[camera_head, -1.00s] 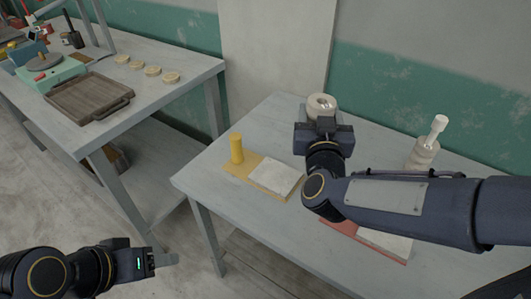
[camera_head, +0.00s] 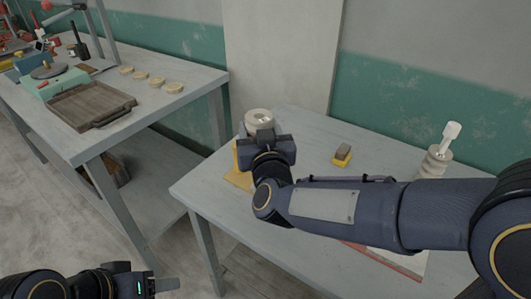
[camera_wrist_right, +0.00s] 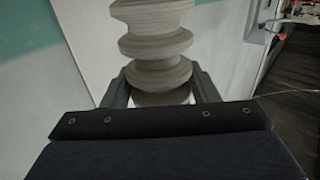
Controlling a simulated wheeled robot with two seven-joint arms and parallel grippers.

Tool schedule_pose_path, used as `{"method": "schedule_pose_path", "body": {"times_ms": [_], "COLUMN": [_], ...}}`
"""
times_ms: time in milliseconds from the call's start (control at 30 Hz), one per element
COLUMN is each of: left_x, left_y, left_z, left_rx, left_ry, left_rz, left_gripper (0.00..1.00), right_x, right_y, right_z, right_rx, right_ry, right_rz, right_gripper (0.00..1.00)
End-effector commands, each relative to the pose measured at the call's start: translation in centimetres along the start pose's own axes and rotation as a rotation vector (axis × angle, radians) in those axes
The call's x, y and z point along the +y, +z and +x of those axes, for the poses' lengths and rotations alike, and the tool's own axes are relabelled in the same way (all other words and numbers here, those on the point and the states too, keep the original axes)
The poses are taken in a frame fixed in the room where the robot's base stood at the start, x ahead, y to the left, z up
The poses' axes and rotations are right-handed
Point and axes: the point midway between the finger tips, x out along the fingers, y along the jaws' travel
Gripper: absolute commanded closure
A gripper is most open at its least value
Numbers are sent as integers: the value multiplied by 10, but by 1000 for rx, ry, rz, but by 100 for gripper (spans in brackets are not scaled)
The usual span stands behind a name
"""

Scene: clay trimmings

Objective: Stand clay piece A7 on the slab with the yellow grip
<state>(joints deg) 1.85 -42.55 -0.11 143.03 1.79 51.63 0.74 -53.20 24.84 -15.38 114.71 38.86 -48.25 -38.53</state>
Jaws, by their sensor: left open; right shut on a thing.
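My right gripper (camera_head: 264,136) is shut on a grey ridged clay piece (camera_head: 257,118) with a hole in its top. In the right wrist view the piece (camera_wrist_right: 155,45) stands roughly upright between the fingers; no label is readable. The piece and gripper are over the left part of the near table, by the yellow board (camera_head: 238,180). My arm hides most of that board and its pale slab, and the yellow grip is mostly covered. Whether the piece touches the slab cannot be seen. My left gripper (camera_head: 166,285) is open and empty at the lower left, away from the table.
A red board (camera_head: 408,272) lies partly under my right arm. A clay piece (camera_head: 434,165) with a white-topped tool stands at right. A small brown and yellow block (camera_head: 342,155) lies behind my arm. The left table holds a wooden tray (camera_head: 90,104) and several clay discs.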

Motion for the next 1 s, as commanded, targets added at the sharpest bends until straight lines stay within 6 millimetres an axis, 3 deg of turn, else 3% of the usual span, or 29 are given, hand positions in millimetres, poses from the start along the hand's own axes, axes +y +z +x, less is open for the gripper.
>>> {"method": "schedule_pose_path", "body": {"times_ms": [33,100,467,700,1000], "left_x": [-3,-4,-6,-10,-10], "left_y": [3,5,7,11,11], "left_z": [6,9,14,21,21], "left_rx": [0,0,0,0,0], "left_ry": [0,0,0,0,0], "left_rz": [0,0,0,0,0], "left_gripper": [45,45,45,45,45], "right_x": [4,8,19,20,20], "right_y": [16,25,48,79,81], "right_z": [7,15,33,35,35], "right_rx": [-3,-2,1,0,2], "right_ry": [1,1,0,-3,-3], "right_rz": [-4,-3,0,-2,0], "right_gripper": [88,88,88,88,88]}}
